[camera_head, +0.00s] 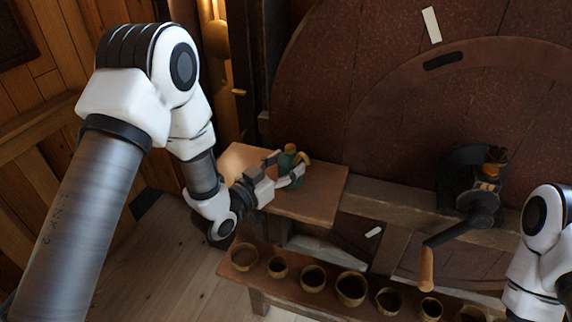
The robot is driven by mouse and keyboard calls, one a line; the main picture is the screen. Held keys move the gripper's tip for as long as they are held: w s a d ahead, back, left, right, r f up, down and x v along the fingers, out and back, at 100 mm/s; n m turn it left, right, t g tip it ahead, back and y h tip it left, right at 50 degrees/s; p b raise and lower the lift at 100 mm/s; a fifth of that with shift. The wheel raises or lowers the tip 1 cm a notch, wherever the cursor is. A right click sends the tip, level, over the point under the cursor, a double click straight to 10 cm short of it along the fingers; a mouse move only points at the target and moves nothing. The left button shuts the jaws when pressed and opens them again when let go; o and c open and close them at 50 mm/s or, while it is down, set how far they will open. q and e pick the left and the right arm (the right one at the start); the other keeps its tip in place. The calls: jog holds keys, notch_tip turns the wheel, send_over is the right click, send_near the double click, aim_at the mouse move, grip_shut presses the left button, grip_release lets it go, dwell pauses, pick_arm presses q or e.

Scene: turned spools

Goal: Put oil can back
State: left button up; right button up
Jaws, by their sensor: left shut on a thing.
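The oil can (289,158) is a small green can with a yellowish-brown part at its top right. It is at the small wooden shelf (318,203) in the middle of the view. My left gripper (287,172) is shut on the can, its fingers reaching in from the left over the shelf. The fingers hide part of the can, and I cannot tell whether its base touches the shelf. My right arm shows at the right edge, but its gripper is out of view.
A bench (262,285) below holds a row of several round bowls (351,288). A crank with a wooden handle (426,269) juts out at the right from the frame of a large dark red wheel (400,130). Bare floor (160,262) lies at lower left.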

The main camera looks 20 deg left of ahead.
pick_arm(q)
jog(key=o, duration=0.9)
jog(key=shift+s, duration=0.15)
jog(key=shift+o, duration=1.3)
jog(key=shift+s+r, duration=0.1)
jog(key=shift+s, duration=0.15)
jog(key=shift+s+a+r, duration=0.1)
jog(key=shift+s+a, duration=0.05)
jog(key=shift+f, duration=0.2)
jog(key=shift+b+v, duration=0.95)
jog(key=shift+v, duration=4.9)
jog(key=s+f+n+g+y, duration=0.1)
jog(key=s+f+g+y, duration=0.2)
jog(key=f, duration=0.7)
jog(key=s+f+n+g, duration=0.1)
jog(key=s+f+g, duration=0.3)
jog(key=f, duration=0.5)
jog(key=s+a+f+n+g+y, duration=0.2)
jog(key=s+f+n+g+y, duration=0.1)
jog(key=s+f+g, duration=0.6)
jog(key=s+f+y, duration=0.1)
jog(key=s+f, duration=0.3)
jog(key=s, duration=0.4)
jog(key=shift+s+f+g, duration=0.15)
jog(key=shift+f+g, duration=0.15)
pick_arm(e)
jog(key=shift+s+f, duration=0.25)
jog(key=shift+f, duration=0.5)
